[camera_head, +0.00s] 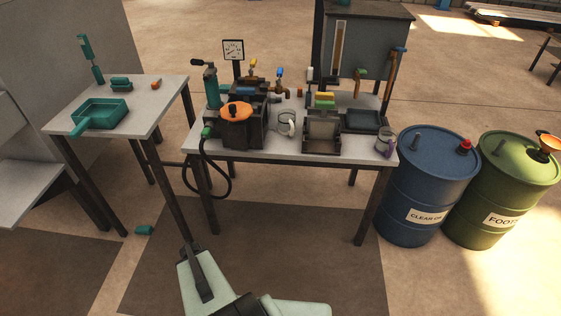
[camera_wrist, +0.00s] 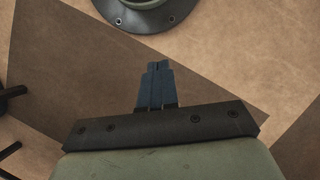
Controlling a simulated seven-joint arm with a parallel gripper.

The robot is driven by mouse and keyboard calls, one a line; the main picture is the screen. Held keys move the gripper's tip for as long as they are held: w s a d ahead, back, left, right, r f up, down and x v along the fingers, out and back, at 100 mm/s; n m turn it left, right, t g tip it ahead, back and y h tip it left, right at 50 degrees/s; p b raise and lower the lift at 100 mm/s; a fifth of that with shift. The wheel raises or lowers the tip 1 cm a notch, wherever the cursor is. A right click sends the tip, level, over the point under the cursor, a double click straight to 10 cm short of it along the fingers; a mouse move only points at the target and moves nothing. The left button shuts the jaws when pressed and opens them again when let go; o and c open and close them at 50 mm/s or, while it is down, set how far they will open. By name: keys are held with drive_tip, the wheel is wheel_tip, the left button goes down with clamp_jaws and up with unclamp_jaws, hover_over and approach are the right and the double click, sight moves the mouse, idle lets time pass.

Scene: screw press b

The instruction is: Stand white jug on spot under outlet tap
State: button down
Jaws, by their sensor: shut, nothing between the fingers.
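A whitish jug with a handle (camera_head: 287,123) stands on the long work table, between the black machine with the orange disc and the grey box-like unit. A tap with a yellow handle (camera_head: 252,68) and one with a blue handle (camera_head: 279,77) rise behind the machine. I cannot tell which is the outlet tap, and no marked spot is clear. My gripper (camera_wrist: 158,67) is shut and empty in the wrist view, pointing over bare floor. My arm shows at the bottom of the head view, in front of the table and apart from the jug.
A grey and purple cup (camera_head: 386,143) stands at the table's right end. A blue drum (camera_head: 424,180) and a green drum (camera_head: 510,185) stand to the right. A side table (camera_head: 165,95) holds a green tray (camera_head: 99,115). A black hose (camera_head: 229,180) hangs in front. A green cylinder (camera_head: 144,230) lies on the floor.

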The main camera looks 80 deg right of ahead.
sight(285, 123)
drive_tip(key=s+d+r+m+t+h, duration=0.1)
drive_tip(key=s+d+r+m+h, duration=0.3)
drive_tip(key=s+d, duration=0.85)
drive_tip(key=s+d+r+t+h, duration=0.1)
drive_tip(key=s+d+r+h, duration=0.3)
drive_tip(key=s+d, duration=0.85)
drive_tip(key=d+r+n+h, duration=0.3)
drive_tip(key=d+r+n, duration=0.2)
drive_tip(key=d+n, duration=0.1)
drive_tip(key=w+d+r+n+h, duration=0.1)
drive_tip(key=d+r+n+h, duration=0.3)
drive_tip(key=d+r+n, duration=0.2)
drive_tip(key=w+d+r+n+h, duration=0.1)
drive_tip(key=d+r+n+h, duration=0.2)
drive_tip(key=d+r+n, duration=0.3)
drive_tip(key=shift+w+d+r+n+t+h, duration=0.15)
drive_tip(key=shift+d+n, duration=0.45)
drive_tip(key=shift+n, duration=0.35)
drive_tip(key=shift+w+d+r+n+t+h, duration=0.15)
drive_tip(key=shift+d+n, duration=0.4)
drive_tip(key=shift+n, duration=0.4)
wheel_tip(285, 123, up, 5)
drive_tip(key=w+n+h, duration=0.1)
drive_tip(key=n+h, duration=0.2)
drive_tip(key=n, duration=0.8)
drive_tip(key=shift+t, duration=0.4)
drive_tip(key=d, duration=1.4)
drive_tip(key=shift+w+d, duration=0.35)
